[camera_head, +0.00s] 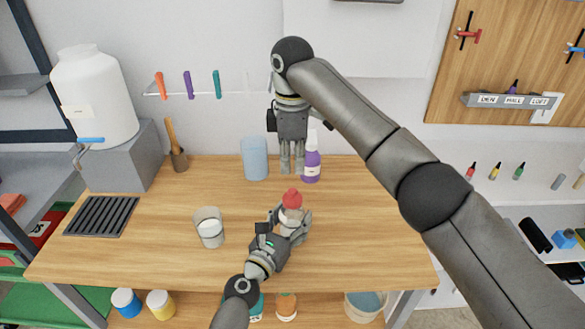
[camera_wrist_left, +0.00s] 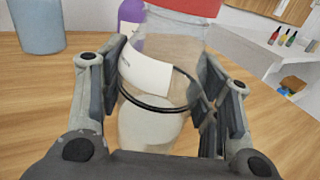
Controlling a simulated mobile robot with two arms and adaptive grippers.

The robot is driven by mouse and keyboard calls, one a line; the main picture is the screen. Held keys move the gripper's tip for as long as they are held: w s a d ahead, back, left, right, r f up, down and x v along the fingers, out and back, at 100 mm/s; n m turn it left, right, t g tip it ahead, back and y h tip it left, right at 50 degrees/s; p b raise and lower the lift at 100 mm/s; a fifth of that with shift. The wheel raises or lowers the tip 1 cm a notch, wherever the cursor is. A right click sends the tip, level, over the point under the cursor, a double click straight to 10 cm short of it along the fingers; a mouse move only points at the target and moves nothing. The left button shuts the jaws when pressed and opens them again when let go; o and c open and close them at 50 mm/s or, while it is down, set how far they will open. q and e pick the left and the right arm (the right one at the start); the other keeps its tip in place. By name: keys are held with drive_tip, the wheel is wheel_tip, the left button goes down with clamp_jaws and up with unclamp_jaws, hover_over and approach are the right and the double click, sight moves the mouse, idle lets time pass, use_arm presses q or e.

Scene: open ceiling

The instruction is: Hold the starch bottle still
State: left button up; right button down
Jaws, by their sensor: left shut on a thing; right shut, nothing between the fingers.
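The starch bottle (camera_head: 291,209) is a clear bottle with a red cap and white contents, upright on the wooden table (camera_head: 150,235). My left gripper (camera_head: 291,222) is shut on it, with a finger on each side. In the left wrist view the bottle (camera_wrist_left: 160,85) sits between the fingers, with a pale label, a dark ring around it and white matter low inside. My right gripper (camera_head: 292,170) is shut and empty, pointing down behind the bottle, beside a purple bottle (camera_head: 311,167).
A blue-tinted cup (camera_head: 254,158) stands at the back. A glass with white contents (camera_head: 209,231) stands left of the starch bottle. The table's right side is clear.

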use_arm(q)
drive_tip(key=o, duration=1.2)
